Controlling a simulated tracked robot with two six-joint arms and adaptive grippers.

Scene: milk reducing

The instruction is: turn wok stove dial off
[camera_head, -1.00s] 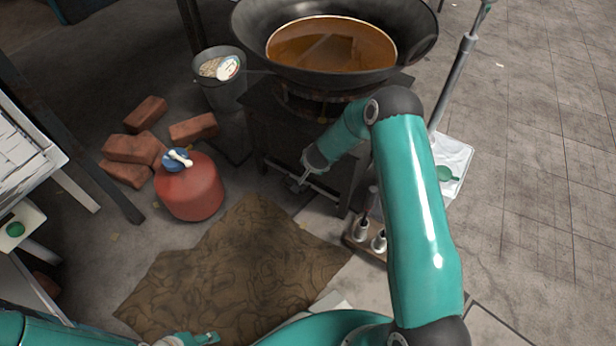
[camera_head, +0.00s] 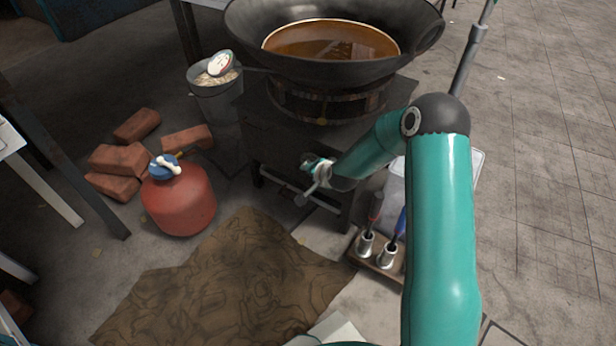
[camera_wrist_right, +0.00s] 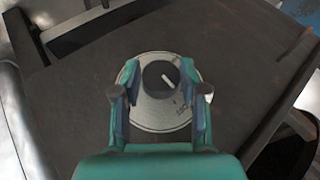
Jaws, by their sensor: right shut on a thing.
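The wok stove (camera_head: 300,145) is a dark metal stand with a large black wok (camera_head: 250,48) on top. In the right wrist view its dial (camera_wrist_right: 157,86) is a dark round knob with a white mark, on a light round plate (camera_wrist_right: 150,119) with small lettering. My right gripper (camera_wrist_right: 163,78) has one finger on each side of the dial and is shut on it. In the head view the right gripper (camera_head: 318,170) is at the stove's front, and the dial is hidden there. My left gripper is not in view.
A red gas cylinder (camera_head: 180,203) stands left of the stove, with loose bricks (camera_head: 120,160) behind it. A grey bucket (camera_head: 217,100) is at the stove's back left. A brown mat (camera_head: 225,285) lies in front.

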